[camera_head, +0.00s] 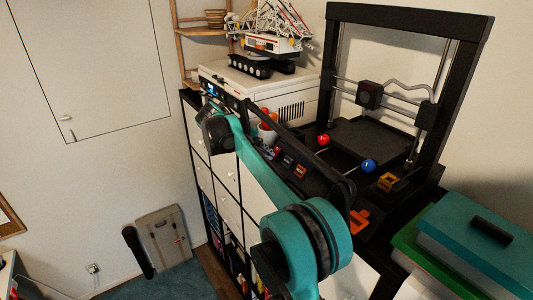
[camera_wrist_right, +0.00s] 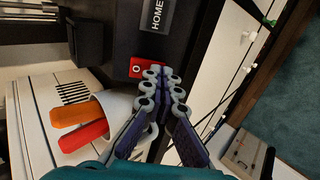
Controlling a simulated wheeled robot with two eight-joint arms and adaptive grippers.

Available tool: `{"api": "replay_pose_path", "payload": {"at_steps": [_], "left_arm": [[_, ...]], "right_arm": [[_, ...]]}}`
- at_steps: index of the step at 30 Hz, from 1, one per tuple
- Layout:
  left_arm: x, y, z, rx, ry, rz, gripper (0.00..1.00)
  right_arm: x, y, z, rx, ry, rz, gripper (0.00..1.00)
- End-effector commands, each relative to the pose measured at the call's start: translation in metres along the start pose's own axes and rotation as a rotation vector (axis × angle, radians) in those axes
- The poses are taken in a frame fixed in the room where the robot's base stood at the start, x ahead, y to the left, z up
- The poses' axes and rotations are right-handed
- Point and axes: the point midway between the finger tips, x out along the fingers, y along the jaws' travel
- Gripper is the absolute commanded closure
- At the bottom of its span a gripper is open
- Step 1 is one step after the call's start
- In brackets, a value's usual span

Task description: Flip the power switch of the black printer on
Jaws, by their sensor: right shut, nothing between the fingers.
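The black printer (camera_head: 335,20) is an open-frame machine on the shelf top at right, with its control front facing my right arm. In the right wrist view, its red power switch (camera_wrist_right: 137,67) shows a white circle mark beside a "HOME" label (camera_wrist_right: 157,14). My right gripper (camera_wrist_right: 163,80) is shut and empty, its fingertips right at the switch's edge; I cannot tell whether they touch it. In the head view, the right gripper (camera_head: 268,153) is small and partly hidden by my teal arm at the printer's front left. My left gripper is not in view.
A white cup (camera_head: 267,133) with orange and red handles stands close beside the right gripper. A white printer (camera_head: 262,86) carrying a model is behind it. Red (camera_head: 323,140) and blue (camera_head: 368,166) balls are by the bed.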

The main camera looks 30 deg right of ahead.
Motion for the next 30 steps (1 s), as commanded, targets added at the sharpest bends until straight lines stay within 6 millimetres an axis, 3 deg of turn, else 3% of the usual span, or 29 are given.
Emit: {"api": "replay_pose_path", "payload": {"at_steps": [1, 30], "left_arm": [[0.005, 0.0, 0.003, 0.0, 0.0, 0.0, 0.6], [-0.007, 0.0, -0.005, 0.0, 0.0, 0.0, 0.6]], "right_arm": [[0.008, -0.003, 0.0, 0.001, -0.001, 0.0, 1.0], [-0.006, 0.01, 0.0, 0.0, 0.0, 0.0, 1.0]]}}
